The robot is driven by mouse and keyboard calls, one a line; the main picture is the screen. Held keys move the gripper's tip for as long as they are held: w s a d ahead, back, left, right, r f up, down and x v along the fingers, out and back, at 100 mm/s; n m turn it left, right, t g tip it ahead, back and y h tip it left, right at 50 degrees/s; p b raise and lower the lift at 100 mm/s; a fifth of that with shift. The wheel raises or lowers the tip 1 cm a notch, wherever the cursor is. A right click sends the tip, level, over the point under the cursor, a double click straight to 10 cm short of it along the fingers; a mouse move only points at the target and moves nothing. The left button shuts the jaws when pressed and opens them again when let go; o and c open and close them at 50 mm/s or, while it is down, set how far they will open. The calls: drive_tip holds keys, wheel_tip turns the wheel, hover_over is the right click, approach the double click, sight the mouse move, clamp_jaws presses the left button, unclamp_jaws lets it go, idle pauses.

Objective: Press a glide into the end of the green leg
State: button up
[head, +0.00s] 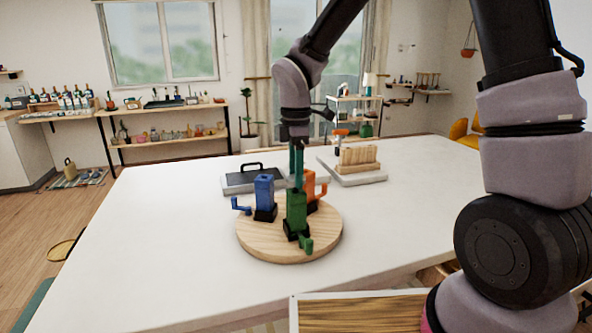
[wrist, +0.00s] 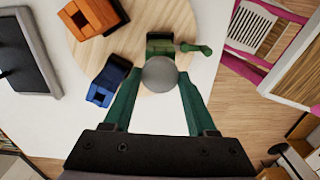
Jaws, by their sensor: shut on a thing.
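The green leg (head: 296,212) stands upright in a dark base on a round wooden board (head: 268,243), with a small green side arm low at its right. In the wrist view the green leg (wrist: 160,46) is partly hidden behind a round grey glide (wrist: 160,73). My gripper (wrist: 160,86) is shut on the glide between its two green fingers. In the head view my gripper (head: 296,184) points down right above or just behind the green leg's top; the glide cannot be made out there. Whether glide and leg touch, I cannot tell.
A blue leg (head: 264,190) and an orange leg (head: 310,186) stand close by on the same board. A dark tray (head: 240,183) with a handle lies behind. A white stand with wooden slats (head: 358,156) is at the back right. The white table (head: 160,220) is clear at left.

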drive_tip(key=shift+f, duration=1.15)
drive_tip(key=o, duration=1.4)
wheel_tip(320, 180, up, 11)
drive_tip(key=shift+f, duration=0.1)
